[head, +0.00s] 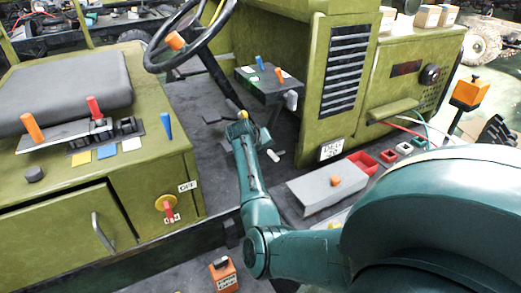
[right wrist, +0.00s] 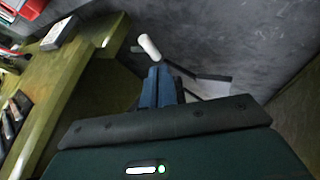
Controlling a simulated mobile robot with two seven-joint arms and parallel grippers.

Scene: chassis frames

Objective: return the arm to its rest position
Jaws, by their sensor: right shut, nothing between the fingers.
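My right arm reaches from the lower right of the head view into the cab's footwell. My right gripper (head: 240,122) is at its far end, over the dark floor between the seat box and the panel with vents. In the right wrist view, the right gripper's two blue-grey fingers (right wrist: 158,74) are closed together, with nothing between them. A white rounded handle (right wrist: 150,46) shows just beyond the fingertips there; I cannot tell whether it touches them. A small yellow knob (head: 243,114) shows at the gripper's far end in the head view. My left gripper is not in view.
The steering wheel (head: 188,38) stands above and left of the arm. A lever box (head: 268,85) is close to the right of the gripper. The green seat box (head: 75,205) is on the left. A grey box (head: 325,190) and red bins (head: 364,163) lie right of my forearm.

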